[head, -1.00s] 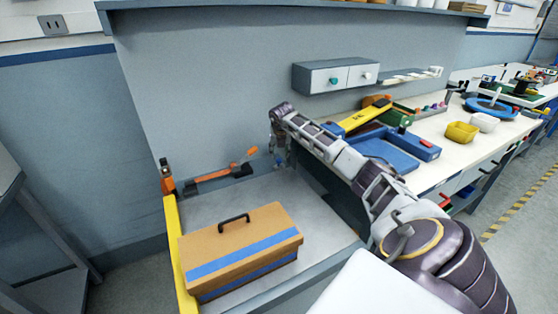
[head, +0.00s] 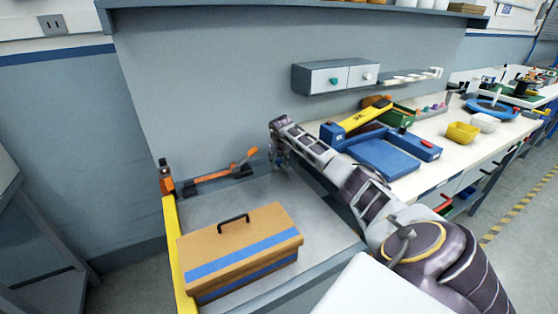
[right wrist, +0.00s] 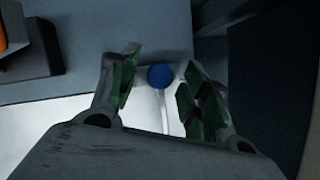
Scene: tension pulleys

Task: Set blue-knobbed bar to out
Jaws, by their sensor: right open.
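The blue knob (right wrist: 161,77) shows in the right wrist view, on the upper end of a thin pale bar (right wrist: 163,108). My right gripper (right wrist: 155,80) is open, with one green-padded finger on each side of the knob. I cannot tell whether either finger touches it. In the head view my right gripper (head: 279,158) is over the back right of the grey bench, and it mostly hides the knob and bar there. My left gripper is not in view.
A brown toolbox with a blue stripe (head: 240,250) stands at the front of the grey bench (head: 225,205). An orange-handled tool (head: 215,174) lies left of my right gripper, near the back wall. A blue tray (head: 385,160) is on the right, beyond my arm.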

